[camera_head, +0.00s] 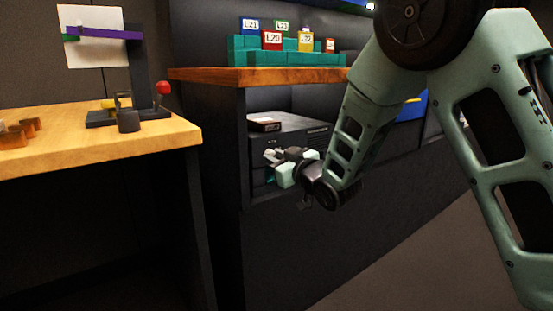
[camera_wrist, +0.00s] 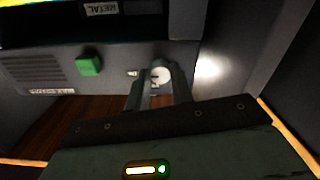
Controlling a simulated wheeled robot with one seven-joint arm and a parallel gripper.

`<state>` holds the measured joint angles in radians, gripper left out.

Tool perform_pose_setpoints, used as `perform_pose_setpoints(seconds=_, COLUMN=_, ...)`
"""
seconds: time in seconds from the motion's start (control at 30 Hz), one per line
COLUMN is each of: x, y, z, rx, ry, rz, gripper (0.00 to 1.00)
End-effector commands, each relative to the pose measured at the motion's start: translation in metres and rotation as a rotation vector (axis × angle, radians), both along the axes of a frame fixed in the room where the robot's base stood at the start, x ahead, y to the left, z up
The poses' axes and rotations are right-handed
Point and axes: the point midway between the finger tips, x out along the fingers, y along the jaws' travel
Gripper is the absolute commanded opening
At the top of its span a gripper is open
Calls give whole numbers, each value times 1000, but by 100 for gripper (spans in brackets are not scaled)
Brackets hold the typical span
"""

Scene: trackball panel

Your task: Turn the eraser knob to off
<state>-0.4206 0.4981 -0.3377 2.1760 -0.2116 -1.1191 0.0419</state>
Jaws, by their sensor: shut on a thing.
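A dark box-shaped device (camera_head: 300,130) sits in the shelf bay and shows in the wrist view with a pale round knob (camera_wrist: 160,74) on its front panel. My gripper (camera_wrist: 160,84) has one finger on each side of this knob and is shut on it. A small label sits just left of the knob; I cannot read it or the knob's setting. In the head view my gripper (camera_head: 276,160) is at the device's front, and the knob is hidden there.
A green button (camera_wrist: 88,65) stands left of the knob. Bay walls close in at the sides. A small box (camera_head: 263,122) lies on the device. A wooden table (camera_head: 100,145) stands at left. Teal bins (camera_head: 285,57) with numbered cards stand on the shelf above.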

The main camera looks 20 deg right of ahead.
Motion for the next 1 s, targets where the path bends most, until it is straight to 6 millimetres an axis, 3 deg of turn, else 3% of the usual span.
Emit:
perform_pose_setpoints(seconds=0.27, x=0, y=0, z=0, rx=-160, ry=-53, rz=1, gripper=0)
perform_pose_setpoints(seconds=1.0, x=-1, y=1, z=0, rx=-824, ry=-269, rz=3, gripper=0)
